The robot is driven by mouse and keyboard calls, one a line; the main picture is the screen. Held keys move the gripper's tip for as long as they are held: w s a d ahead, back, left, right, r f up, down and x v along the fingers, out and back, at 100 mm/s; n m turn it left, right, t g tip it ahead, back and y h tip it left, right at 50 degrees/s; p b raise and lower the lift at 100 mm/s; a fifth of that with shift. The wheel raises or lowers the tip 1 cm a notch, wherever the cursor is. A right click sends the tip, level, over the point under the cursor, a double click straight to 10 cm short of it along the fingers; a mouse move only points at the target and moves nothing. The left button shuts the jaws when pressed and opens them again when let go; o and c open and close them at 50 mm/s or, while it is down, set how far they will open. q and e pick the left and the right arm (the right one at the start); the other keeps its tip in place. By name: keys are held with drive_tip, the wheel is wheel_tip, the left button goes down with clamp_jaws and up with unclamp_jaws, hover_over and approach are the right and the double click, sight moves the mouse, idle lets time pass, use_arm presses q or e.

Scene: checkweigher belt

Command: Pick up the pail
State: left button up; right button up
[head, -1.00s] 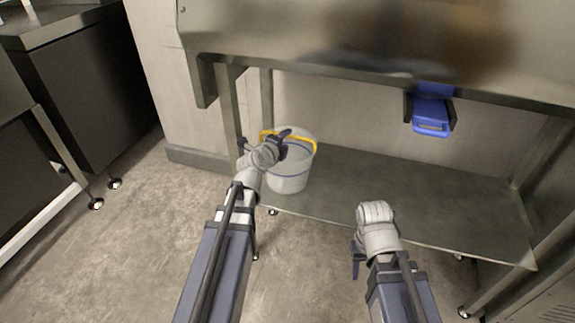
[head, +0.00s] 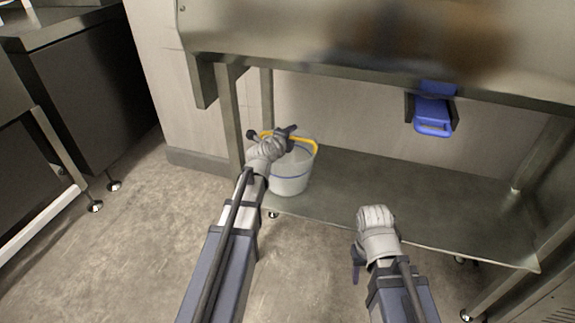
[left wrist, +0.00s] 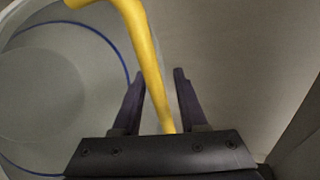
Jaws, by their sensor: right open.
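The pail (head: 289,178) is a pale translucent bucket with a blue line and a yellow handle (head: 305,138). It stands upright on the low metal shelf, at its left end. My left gripper (head: 292,130) is at the pail's top, partly hiding the rim and handle. In the left wrist view the yellow handle (left wrist: 149,62) passes between the two dark fingers (left wrist: 158,100), which are open with gaps showing beside it. The pail's inside (left wrist: 50,85) shows at the left there. My right gripper (head: 357,268) is open and empty, in front of the shelf, its fingers mostly hidden.
The low shelf (head: 400,205) is bare to the right of the pail. A steel bench top (head: 350,30) overhangs it. A leg (head: 230,115) stands just left of the pail. A blue-handled item (head: 433,115) hangs under the bench.

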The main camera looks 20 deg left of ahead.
use_arm(q)
clamp_jaws()
idle(1.1)
